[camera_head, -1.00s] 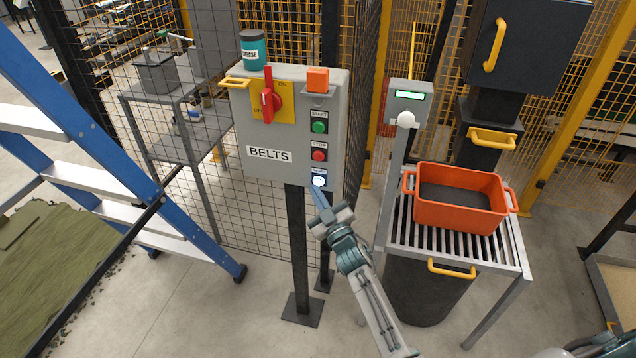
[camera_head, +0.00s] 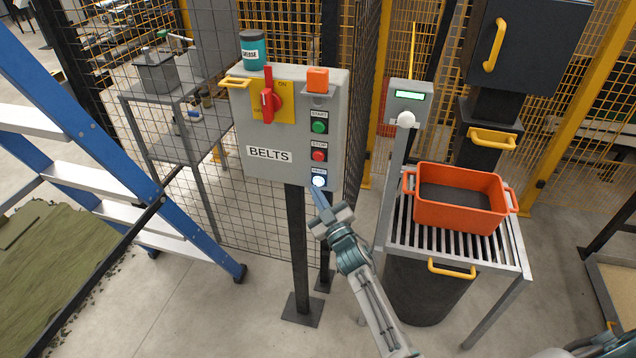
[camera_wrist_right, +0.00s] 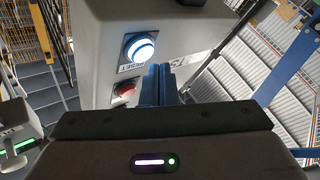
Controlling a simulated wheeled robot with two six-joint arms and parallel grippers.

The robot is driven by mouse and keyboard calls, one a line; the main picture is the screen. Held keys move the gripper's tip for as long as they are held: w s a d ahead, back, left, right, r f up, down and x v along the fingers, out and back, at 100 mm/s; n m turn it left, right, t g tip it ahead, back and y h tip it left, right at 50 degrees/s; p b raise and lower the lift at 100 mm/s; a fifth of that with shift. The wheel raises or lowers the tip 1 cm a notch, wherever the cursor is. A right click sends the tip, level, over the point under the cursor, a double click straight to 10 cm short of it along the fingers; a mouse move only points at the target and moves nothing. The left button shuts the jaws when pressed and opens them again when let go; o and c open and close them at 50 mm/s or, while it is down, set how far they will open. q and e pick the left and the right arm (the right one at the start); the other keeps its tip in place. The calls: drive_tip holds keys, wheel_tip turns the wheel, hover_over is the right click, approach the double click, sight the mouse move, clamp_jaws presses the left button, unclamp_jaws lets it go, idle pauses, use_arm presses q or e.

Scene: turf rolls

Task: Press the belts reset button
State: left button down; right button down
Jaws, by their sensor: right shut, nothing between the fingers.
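The belts panel (camera_head: 262,137) is a grey box on a post, labelled BELTS, with a red rotary switch (camera_head: 268,97) on a yellow plate. Down its right side are a green START button (camera_head: 319,127), a red STOP button (camera_head: 319,155) and a lit white reset button (camera_head: 319,181). In the right wrist view the reset button (camera_wrist_right: 140,47) glows white-blue above its RESET label. My right gripper (camera_head: 317,192) is shut and empty, its tips just below the reset button. In the wrist view its fingers (camera_wrist_right: 158,80) point at the panel; whether they touch it, I cannot tell.
An orange crate (camera_head: 460,198) sits on a slatted roller stand at right. A blue stepladder (camera_head: 100,150) stands at left. A teal grease tub (camera_head: 253,50) and an orange block (camera_head: 318,79) are on the panel. Mesh fencing stands behind.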

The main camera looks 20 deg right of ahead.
drive_tip(key=shift+w+d, duration=0.1)
drive_tip(key=shift+w, duration=0.05)
drive_tip(key=shift+w+d, duration=0.15)
drive_tip(key=shift+w, duration=0.05)
drive_tip(key=shift+w+d, duration=0.25)
drive_tip(key=shift+w, duration=0.1)
idle(0.7)
drive_tip(key=shift+s+a, duration=0.1)
drive_tip(key=shift+s, duration=0.05)
drive_tip(key=shift+s+a, duration=0.4)
drive_tip(key=shift+s, duration=0.15)
idle(0.3)
drive_tip(key=s+a+p, duration=0.1)
drive_tip(key=s, duration=0.1)
drive_tip(key=s+a+p, duration=0.1)
drive_tip(key=s, duration=0.1)
drive_tip(key=shift+a, duration=0.4)
